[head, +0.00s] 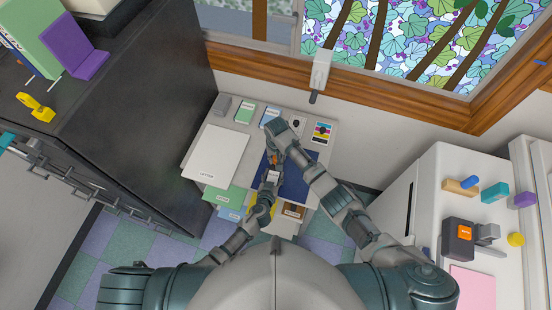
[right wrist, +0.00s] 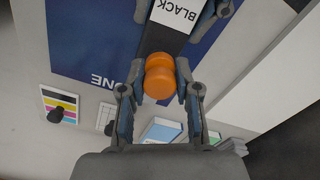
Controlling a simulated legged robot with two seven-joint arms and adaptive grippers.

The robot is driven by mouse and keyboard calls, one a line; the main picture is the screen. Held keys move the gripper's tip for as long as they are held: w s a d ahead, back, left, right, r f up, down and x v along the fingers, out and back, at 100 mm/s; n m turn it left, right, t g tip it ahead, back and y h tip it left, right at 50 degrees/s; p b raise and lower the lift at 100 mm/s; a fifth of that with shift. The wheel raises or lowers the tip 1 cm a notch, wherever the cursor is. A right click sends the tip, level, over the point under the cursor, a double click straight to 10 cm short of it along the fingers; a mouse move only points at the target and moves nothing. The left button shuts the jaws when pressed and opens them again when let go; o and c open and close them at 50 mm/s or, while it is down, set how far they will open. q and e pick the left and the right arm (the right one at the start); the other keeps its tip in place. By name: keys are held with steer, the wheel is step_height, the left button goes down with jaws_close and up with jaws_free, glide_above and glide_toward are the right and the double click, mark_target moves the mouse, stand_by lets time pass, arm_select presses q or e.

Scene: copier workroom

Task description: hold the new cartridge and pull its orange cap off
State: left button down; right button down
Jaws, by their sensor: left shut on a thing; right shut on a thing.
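The new cartridge (right wrist: 168,36) is a dark body with a white label reading BLACK. My left gripper (head: 272,177) is shut on it, and its fingers show on both sides of the label in the right wrist view (right wrist: 181,12). The orange cap (right wrist: 160,77) is at the near end of the cartridge; I see no clear gap between them. My right gripper (right wrist: 159,90) is shut on the cap, one finger on each side. In the head view the cap (head: 275,159) is small and partly hidden by my right gripper (head: 277,156).
Below is a table with a dark blue mat (head: 300,180), a white LETTER stack (head: 215,152), small boxes (head: 245,112) and a colour-striped card (head: 321,132). A dark cabinet (head: 150,90) stands left, a white machine (head: 450,185) right, and a window wall behind.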

arm_select(q)
steer(key=shift+s+f, duration=0.25)
steer(key=shift+f, duration=0.15)
arm_select(e)
steer(key=shift+r, duration=2.3)
arm_select(q)
steer(key=c, duration=0.6)
jaws_free()
steer(key=shift+o, duration=1.2)
steer(key=shift+w+r, duration=0.1)
steer(key=shift+r, duration=0.05)
